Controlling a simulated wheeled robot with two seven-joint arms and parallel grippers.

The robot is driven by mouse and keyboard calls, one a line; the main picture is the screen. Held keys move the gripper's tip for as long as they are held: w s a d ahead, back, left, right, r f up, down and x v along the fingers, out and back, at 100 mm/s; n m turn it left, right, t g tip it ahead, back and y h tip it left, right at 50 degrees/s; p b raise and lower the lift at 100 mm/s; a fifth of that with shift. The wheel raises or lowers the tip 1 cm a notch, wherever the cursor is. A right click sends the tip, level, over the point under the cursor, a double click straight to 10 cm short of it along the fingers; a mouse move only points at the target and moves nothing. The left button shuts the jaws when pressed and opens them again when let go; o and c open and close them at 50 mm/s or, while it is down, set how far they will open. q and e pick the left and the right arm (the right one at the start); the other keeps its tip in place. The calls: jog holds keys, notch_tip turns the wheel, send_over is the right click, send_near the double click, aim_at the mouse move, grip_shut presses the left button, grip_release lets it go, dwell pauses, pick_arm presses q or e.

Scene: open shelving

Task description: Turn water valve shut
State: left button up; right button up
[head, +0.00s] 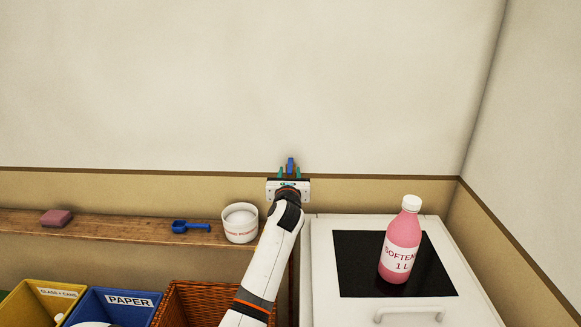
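The water valve's blue handle (291,163) shows as a narrow upright piece at the wall, just above the brown trim line. My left gripper (290,171) reaches up to it from below. Its two green fingertips stand one on each side of the handle, with small gaps visible, so it looks open around the handle and not closed on it. The gripper body hides the rest of the valve and any pipe. My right gripper is not in view.
A white appliance (319,270) with a pink softener bottle (402,240) stands right of the arm. A wooden shelf (120,227) at left holds a white tub (241,225), a blue scoop (190,227) and a pink block (56,218). Bins and a wicker basket (195,300) stand below.

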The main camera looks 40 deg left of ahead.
aim_at(291, 158)
pick_arm(q)
jog(key=shift+x, duration=2.35)
grip_shut()
